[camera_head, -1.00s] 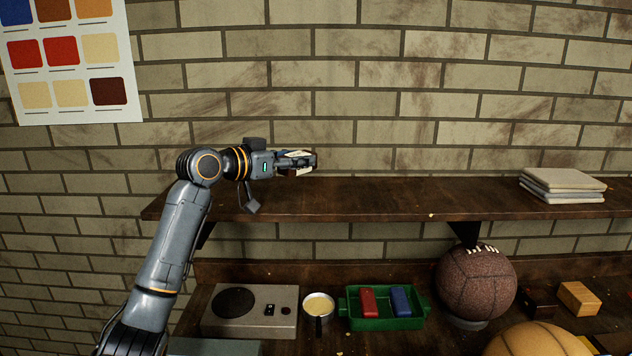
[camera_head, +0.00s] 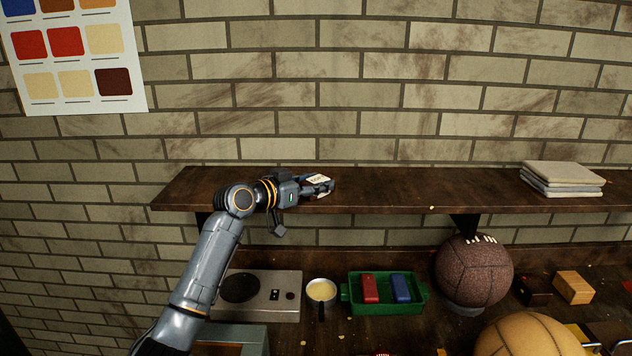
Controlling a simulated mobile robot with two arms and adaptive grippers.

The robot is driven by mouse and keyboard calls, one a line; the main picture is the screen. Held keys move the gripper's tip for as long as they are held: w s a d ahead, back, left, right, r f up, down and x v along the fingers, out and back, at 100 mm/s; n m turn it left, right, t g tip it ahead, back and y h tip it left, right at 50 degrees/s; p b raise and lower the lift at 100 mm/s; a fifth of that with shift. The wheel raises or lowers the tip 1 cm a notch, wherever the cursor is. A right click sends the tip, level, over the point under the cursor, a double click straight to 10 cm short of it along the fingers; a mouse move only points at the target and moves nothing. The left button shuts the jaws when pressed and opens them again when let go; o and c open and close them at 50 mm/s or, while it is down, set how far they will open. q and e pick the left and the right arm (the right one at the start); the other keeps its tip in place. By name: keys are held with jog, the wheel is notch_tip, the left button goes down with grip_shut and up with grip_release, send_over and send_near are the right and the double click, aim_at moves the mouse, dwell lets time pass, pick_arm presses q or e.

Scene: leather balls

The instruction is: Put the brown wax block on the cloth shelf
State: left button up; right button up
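My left gripper (camera_head: 326,186) is over the left part of the upper wooden shelf (camera_head: 390,192), which bears a stack of folded cloths (camera_head: 562,178) at its right. The gripper appears shut on a small block with a pale label (camera_head: 318,179). The fingers hide most of the block, so its brown colour hardly shows; I take it for the brown wax block. It is close to the shelf top; I cannot tell whether it touches. My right gripper is out of view.
Below, the bench holds a hotplate (camera_head: 262,296), a pan of pale wax (camera_head: 321,291), a green tray (camera_head: 386,307) with red and blue blocks, a brown ball (camera_head: 474,274), a tan ball (camera_head: 528,336), a dark block (camera_head: 534,291) and an orange-tan block (camera_head: 573,287). The shelf's middle is clear.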

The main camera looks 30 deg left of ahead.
pick_arm(q)
jog(key=o, duration=0.4)
jog(key=shift+r, duration=0.1)
jog(key=shift+s+a, duration=0.1)
jog(key=shift+s, duration=0.15)
jog(key=b+v, duration=0.4)
jog(key=v, duration=0.7)
jog(key=shift+s, duration=0.3)
